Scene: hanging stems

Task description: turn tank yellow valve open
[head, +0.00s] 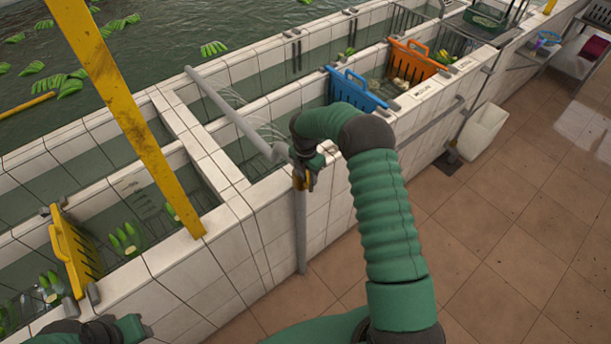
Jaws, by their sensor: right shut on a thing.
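The yellow valve (301,183) sits on a grey pipe at the outer wall of the tiled tank, near the middle of the head view. My right gripper (304,175) is at the valve from above and is shut on it. The gripper and wrist hide much of the valve, so its exact angle is unclear. A slanted grey pipe (232,112) runs from there across the tank, with thin water jets spraying from it. Part of my left arm, perhaps its gripper (130,328), shows at the bottom left, away from the valve; its fingers cannot be made out.
A yellow post (125,115) rises from the tank wall at left. A yellow divider (75,252), a blue divider (357,90) and an orange divider (414,60) stand in the tank channels. Green banana bunches float at upper left. Tiled floor (500,220) at right is clear beside a white bin (482,132).

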